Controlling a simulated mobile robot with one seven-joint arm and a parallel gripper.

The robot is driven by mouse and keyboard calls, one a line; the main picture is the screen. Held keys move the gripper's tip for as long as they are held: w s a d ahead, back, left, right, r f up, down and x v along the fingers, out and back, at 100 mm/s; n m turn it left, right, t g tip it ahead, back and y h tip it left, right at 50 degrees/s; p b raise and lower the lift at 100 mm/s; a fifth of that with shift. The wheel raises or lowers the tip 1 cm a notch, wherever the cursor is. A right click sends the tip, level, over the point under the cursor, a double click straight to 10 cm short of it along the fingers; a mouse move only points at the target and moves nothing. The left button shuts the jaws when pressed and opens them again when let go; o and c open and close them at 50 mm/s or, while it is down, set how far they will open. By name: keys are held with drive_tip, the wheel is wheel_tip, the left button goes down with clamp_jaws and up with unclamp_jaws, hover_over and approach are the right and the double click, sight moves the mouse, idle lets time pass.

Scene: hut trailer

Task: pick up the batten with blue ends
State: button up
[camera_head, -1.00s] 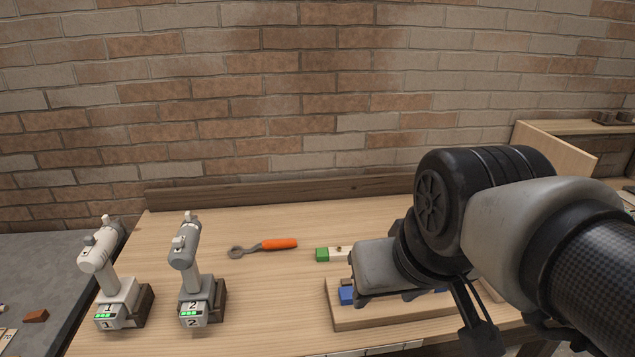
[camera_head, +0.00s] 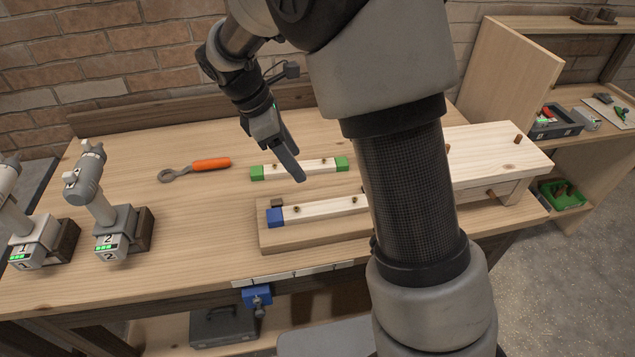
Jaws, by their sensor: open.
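The batten with blue ends (camera_head: 323,208) lies on a wooden base board (camera_head: 300,240) on the workbench. Its left blue end (camera_head: 276,216) shows; its right end is hidden behind my arm. A batten with green ends (camera_head: 305,167) lies on the bench just behind it. My gripper (camera_head: 294,178) hangs above the green-ended batten, pointing down, its fingers seen nearly edge-on. It is open and holds nothing, and it is a little behind and above the blue-ended batten.
A pale wooden block with pegs (camera_head: 497,152) is at the right. A blue clamp (camera_head: 257,297) hangs at the front edge. The bench's left middle (camera_head: 190,220) is clear.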

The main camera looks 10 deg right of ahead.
approach(326, 206)
drive_tip(key=x, duration=0.2)
drive_tip(key=shift+w+f, duration=0.2)
drive_tip(key=shift+f, duration=0.25)
drive_tip(key=shift+s+p+x, duration=0.15)
drive_tip(key=shift+p+x, duration=0.05)
drive_tip(key=shift+x, duration=1.15)
drive_tip(key=shift+s+p+x, duration=0.1)
drive_tip(key=shift+p+x, duration=0.05)
drive_tip(key=shift+x, duration=1.15)
drive_tip(key=shift+c, duration=0.3)
drive_tip(key=c, duration=1.2)
drive_tip(key=shift+o, duration=0.2)
